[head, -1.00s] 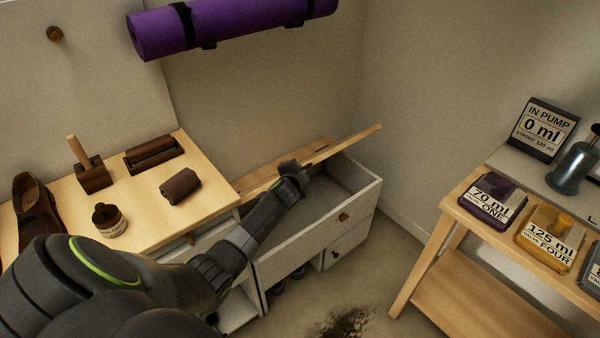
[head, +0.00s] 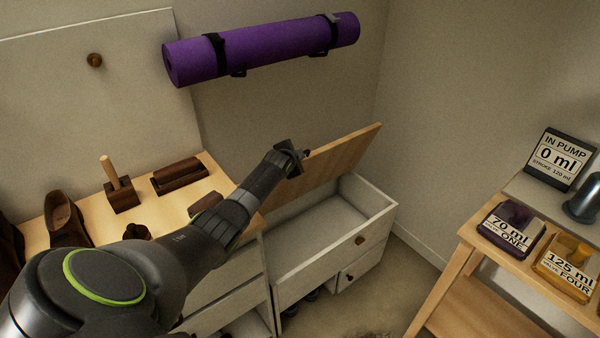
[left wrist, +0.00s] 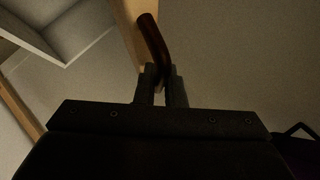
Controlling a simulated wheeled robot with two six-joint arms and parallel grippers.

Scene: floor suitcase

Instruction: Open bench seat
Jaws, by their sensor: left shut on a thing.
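The bench seat lid (head: 345,158) is a light wooden panel, tilted up steeply at the back of the white bench box (head: 385,199). The box is open on top and its inside looks empty. My left gripper (head: 300,154) is at the lid's raised edge. In the left wrist view the fingers (left wrist: 160,85) are shut on a dark brown curved handle (left wrist: 153,38), beside the lid's wooden edge (left wrist: 130,25). My right gripper is not in view.
A wooden-topped bench with shoe brushes (head: 180,175) and brown shoes (head: 64,215) stands left. A purple rolled mat (head: 265,50) hangs on the wall above the lid. A wooden stand with containers (head: 510,228) is at right.

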